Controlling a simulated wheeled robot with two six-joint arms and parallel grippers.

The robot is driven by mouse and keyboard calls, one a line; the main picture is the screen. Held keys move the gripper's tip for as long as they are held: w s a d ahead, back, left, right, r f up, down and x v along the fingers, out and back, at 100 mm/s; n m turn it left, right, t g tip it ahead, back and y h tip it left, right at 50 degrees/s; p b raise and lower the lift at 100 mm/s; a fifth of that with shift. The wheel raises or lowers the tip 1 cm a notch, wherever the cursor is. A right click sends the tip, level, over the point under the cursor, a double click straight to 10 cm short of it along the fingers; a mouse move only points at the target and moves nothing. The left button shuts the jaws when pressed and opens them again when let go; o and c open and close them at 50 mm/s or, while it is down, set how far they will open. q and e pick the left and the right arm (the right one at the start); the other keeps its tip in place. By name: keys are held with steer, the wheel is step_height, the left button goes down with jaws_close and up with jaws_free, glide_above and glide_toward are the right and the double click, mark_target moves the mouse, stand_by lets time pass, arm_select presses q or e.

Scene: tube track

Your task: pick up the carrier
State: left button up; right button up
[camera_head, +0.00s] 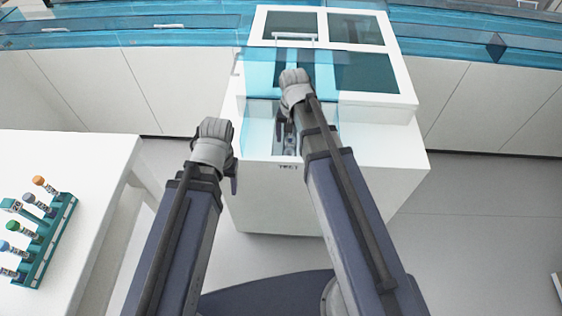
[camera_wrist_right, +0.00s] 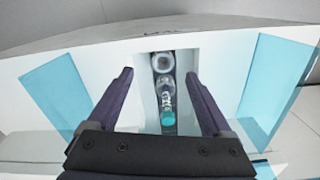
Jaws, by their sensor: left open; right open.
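A white machine (camera_head: 390,165) has a narrow recessed slot in its top, marked with small lettering on the front. In the right wrist view, a grey ring-shaped carrier (camera_wrist_right: 163,62) sits in the slot. A clear tube with a teal end (camera_wrist_right: 168,112) lies in line with it, nearer the camera; I cannot tell whether it stands in a carrier of its own. My right gripper (camera_wrist_right: 158,78) is open, its fingers on either side of the slot and apart from the carrier. My left gripper (camera_head: 233,177) is left of the machine, its fingers mostly hidden by the arm.
A white table (camera_head: 95,165) at the left bears a teal rack (camera_head: 52,245) with several capped tubes. Blue clear panels (camera_wrist_right: 270,85) flank the slot. White cabinets (camera_head: 185,90) with a blue glazed top stand behind.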

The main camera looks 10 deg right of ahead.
mark_target(289, 150)
steer(key=shift+w+f+b, duration=0.1)
steer(key=shift+f+b, duration=1.25)
steer(key=shift+f, duration=0.05)
steer(key=f+b, duration=0.3)
steer(key=w+f+b, duration=0.1)
steer(key=f+b, duration=0.1)
steer(key=shift+a+f, duration=0.1)
steer(key=c, duration=1.1)
